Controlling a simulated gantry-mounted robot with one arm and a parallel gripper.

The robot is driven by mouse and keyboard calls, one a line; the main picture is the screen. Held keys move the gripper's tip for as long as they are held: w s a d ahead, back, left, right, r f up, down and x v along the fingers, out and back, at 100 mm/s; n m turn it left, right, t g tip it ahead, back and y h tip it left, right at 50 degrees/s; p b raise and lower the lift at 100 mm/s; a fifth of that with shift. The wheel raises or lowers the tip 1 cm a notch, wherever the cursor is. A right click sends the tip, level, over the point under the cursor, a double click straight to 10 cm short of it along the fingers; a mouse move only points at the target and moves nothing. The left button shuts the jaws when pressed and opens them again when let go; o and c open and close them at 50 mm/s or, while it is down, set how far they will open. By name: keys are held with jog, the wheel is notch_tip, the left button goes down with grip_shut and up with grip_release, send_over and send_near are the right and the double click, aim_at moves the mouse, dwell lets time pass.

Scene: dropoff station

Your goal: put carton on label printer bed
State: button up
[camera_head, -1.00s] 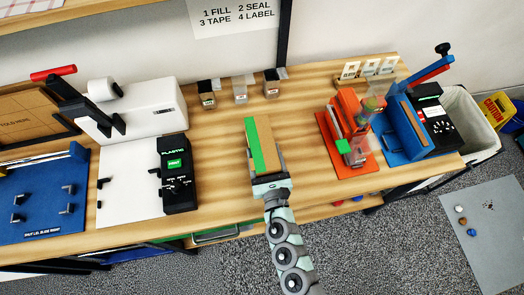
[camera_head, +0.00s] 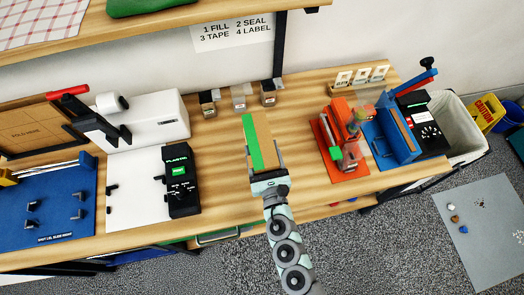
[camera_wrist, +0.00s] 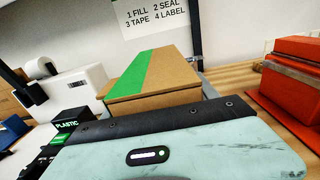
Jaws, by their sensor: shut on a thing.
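The carton (camera_head: 264,140), a brown box with a green stripe along its left side, is at the end of my gripper (camera_head: 268,173) over the middle of the bench. My gripper is shut on its near end. In the wrist view the carton (camera_wrist: 172,75) lies level beyond the dark gripper edge; the fingertips and grip are hidden. The gap below the carton cannot be judged.
A red-orange device (camera_head: 345,145) stands between the carton and the blue machine. Small containers (camera_head: 239,98) line the back. Bare wood (camera_head: 220,150) surrounds the carton.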

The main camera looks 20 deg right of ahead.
notch_tip(320, 180, up, 11)
jog(key=p, duration=0.7)
jog(key=shift+a+f, duration=0.1)
jog(key=shift+a, duration=0.05)
jog(key=shift+r, duration=0.3)
jog(key=shift+r+p, duration=0.3)
jog(key=shift+r, duration=0.25)
